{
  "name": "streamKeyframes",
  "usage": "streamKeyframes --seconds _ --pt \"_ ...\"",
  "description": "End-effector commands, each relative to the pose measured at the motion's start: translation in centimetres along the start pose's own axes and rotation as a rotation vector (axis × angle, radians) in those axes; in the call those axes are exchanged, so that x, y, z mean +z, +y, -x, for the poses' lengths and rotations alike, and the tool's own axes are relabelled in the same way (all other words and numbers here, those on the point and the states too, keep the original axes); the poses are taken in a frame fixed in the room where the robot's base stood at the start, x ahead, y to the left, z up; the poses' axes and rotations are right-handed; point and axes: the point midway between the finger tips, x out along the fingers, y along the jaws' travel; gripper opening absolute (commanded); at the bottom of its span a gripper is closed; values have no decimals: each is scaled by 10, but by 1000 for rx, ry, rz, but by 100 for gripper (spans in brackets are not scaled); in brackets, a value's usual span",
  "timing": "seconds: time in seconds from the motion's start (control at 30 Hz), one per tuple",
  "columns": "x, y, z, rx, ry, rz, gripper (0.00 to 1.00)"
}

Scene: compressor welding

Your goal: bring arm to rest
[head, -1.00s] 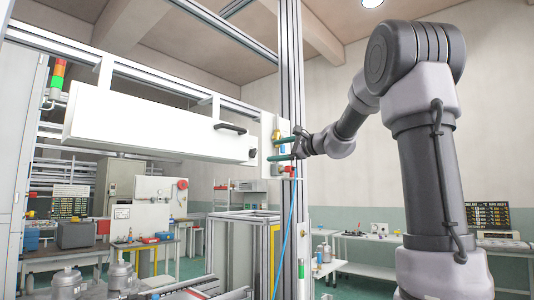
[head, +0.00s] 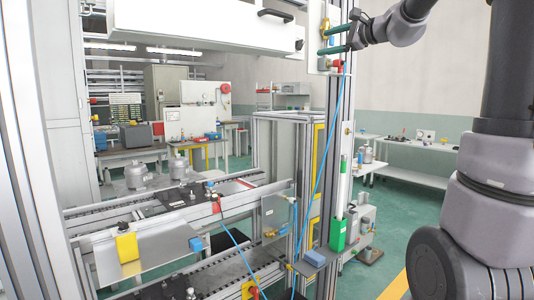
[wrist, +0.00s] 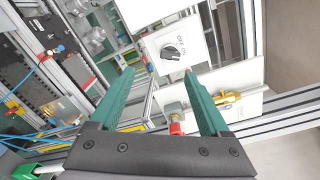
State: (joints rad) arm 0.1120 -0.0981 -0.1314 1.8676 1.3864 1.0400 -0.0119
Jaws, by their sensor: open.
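My gripper (head: 323,42) is at the top of the head view, raised beside the upright aluminium post. Its two green fingers point left and stand apart, with nothing visible between them. My arm reaches in from the right of the head view.
A brass valve (wrist: 228,98) and a red fitting (wrist: 177,128) show close to the right finger. A blue hose (head: 318,185) hangs along the post. The conveyor frame (head: 150,205) fills the lower left.

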Motion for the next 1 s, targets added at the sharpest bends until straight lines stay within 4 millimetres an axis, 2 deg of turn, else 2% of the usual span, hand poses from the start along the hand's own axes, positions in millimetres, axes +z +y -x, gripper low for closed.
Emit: streamKeyframes --seconds 0.07,0.17,0.23,0.3,0.4,0.5,0.6,0.7,0.8,1.0 --pt "17 26 12 75 6 68 80" --pt "41 81 38 231 23 211 80" --pt "55 127 63 358 38 339 80" --pt "62 172 93 485 53 478 80" --pt "63 229 137 654 77 679 80" --pt "57 271 176 793 99 861 80" --pt "48 298 206 893 118 1003 80" --pt "41 312 223 955 130 1090 80" --pt "37 317 230 980 135 1128 80" --pt "37 317 230 980 135 1128 80"
